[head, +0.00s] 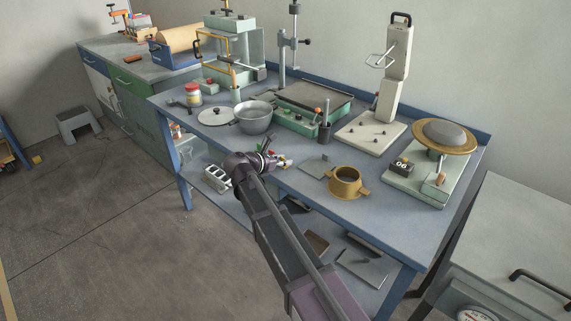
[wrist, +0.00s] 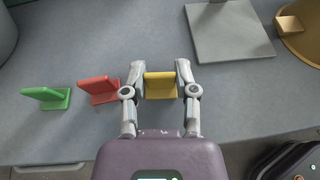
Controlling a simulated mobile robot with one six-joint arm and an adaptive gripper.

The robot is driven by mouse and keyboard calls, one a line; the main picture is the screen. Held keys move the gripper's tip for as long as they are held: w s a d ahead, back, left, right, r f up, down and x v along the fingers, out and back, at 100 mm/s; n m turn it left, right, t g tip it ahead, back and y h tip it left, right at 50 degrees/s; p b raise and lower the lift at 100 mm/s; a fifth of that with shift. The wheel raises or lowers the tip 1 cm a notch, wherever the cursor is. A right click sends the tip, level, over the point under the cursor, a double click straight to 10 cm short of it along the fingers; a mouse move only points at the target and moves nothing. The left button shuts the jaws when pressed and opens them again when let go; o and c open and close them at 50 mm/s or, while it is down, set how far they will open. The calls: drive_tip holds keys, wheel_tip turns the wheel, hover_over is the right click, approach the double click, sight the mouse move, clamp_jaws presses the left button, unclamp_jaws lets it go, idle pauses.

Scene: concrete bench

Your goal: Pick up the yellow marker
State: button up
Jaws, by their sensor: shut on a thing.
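The yellow marker (wrist: 160,86) is a small L-shaped piece with an upright plate on a flat foot. In the wrist view it stands between the two fingers of my gripper (wrist: 160,72). The fingers are shut on its sides, and it appears to be at bench level. In the head view my gripper (head: 272,158) is at the front edge of the blue bench, and my arm hides part of the spot. The marker is too small there to make out clearly.
A red marker (wrist: 100,90) stands just left of my gripper, with a green marker (wrist: 47,97) farther left. A grey square plate (wrist: 229,33) and a brass ring (wrist: 300,28) lie to the right. A grey pot (head: 254,118) stands behind on the bench (head: 372,208).

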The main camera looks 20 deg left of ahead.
sight(282, 167)
drive_tip(key=shift+r, duration=0.1)
wheel_tip(282, 167, up, 3)
drive_tip(key=p, duration=0.3)
drive_tip(key=shift+r+p, duration=0.2)
drive_tip(key=shift+p, duration=0.1)
drive_tip(key=shift+s+r, duration=0.15)
drive_tip(key=shift+s, duration=0.2)
drive_tip(key=s+a+r+p, duration=0.1)
drive_tip(key=s+a, duration=0.1)
drive_tip(key=s, duration=1.3)
drive_tip(key=shift+s+a, duration=0.1)
